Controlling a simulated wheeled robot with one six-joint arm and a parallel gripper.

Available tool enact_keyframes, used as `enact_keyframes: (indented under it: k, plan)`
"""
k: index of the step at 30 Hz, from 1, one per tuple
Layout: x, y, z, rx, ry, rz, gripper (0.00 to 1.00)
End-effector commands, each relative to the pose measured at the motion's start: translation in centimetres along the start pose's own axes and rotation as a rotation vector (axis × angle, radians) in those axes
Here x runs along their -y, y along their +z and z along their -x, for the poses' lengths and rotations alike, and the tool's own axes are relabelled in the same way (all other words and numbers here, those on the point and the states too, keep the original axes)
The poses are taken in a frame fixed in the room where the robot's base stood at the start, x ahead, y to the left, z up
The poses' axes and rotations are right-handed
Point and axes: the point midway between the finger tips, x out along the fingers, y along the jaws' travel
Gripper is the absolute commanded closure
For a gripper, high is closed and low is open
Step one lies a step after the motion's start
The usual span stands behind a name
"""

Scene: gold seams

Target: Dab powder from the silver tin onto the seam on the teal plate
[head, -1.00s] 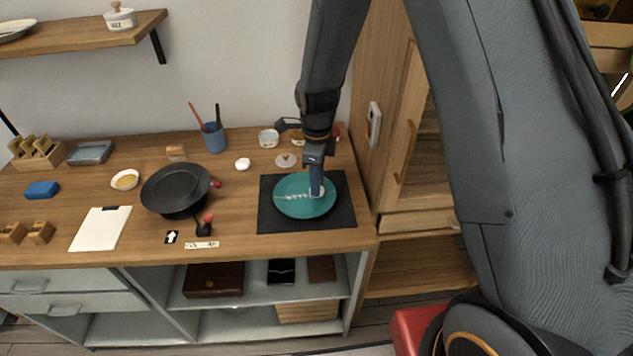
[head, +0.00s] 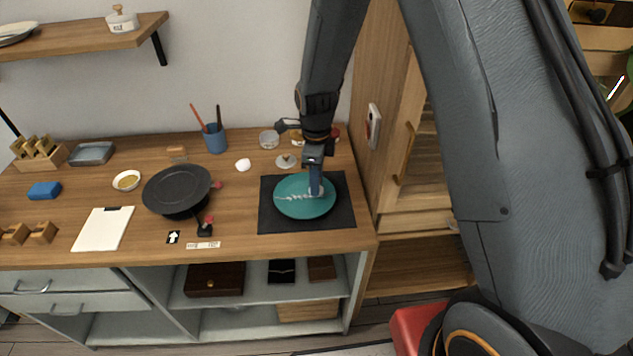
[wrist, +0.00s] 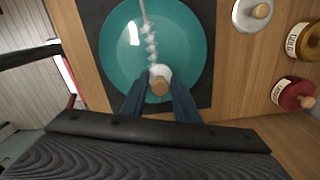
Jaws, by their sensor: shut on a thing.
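The teal plate (head: 300,209) lies on a dark mat, and it fills the upper middle of the wrist view (wrist: 120,62). A pale, lumpy seam (head: 292,197) runs across it, also seen in the wrist view (wrist: 150,38). My gripper (head: 315,189) is low over the plate's right part. In the wrist view its blue fingers (wrist: 160,92) are shut on a dabber (wrist: 160,74) with a white round pad and wooden handle, at the seam's near end. Contact with the plate is unclear. An open pale pot (head: 269,140), likely the silver tin, stands behind the plate.
A knobbed lid (head: 286,161) lies behind the mat (head: 345,214). Beyond it are a gold-labelled jar (wrist: 300,40) and a red jar (wrist: 293,93). A black pan (head: 178,188) and a white lump (head: 243,165) are left of the mat. A wooden cabinet (head: 385,120) rises at right.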

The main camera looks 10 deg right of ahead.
Motion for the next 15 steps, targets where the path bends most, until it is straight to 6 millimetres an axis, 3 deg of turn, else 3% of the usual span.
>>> enact_keyframes:
  k: [7, 15]
  plan:
    - [-1.13, -0.3, 0.0, -0.001, 0.002, 0.0, 0.9]
    - [-1.0, 0.4, -0.18, -0.001, 0.002, 0.001, 0.9]
